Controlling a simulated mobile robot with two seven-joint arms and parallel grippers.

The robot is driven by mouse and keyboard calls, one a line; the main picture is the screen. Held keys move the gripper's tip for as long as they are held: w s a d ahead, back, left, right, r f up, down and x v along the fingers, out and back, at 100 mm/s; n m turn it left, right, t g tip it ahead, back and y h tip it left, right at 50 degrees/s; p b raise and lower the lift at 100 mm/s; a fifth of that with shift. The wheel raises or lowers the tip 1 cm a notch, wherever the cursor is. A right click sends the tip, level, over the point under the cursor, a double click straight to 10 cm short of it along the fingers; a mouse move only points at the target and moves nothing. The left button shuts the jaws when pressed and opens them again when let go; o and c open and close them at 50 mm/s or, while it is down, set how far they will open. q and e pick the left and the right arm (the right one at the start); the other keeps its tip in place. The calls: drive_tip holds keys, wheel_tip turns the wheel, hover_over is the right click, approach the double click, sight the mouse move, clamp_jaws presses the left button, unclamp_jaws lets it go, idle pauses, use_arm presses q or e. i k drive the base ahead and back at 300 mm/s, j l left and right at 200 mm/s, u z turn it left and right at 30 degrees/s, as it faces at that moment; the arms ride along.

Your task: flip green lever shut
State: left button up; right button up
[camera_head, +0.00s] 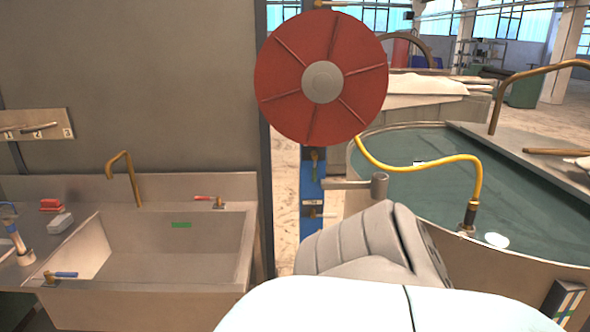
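Neither of my grippers is in view. A grey ribbed form (370,245) and a pale rounded shape fill the bottom centre; I cannot tell whether any gripper is hidden behind them.
Left of the panel is a metal sink (150,295) with a brass tap (128,175), a red-handled valve (215,201) and a blue-handled valve (58,276). A yellow hose (430,164) runs from the reel to the round water tank (425,190) on the right.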

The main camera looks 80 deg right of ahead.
sight(315, 154)
drive_tip(key=z, duration=2.65)
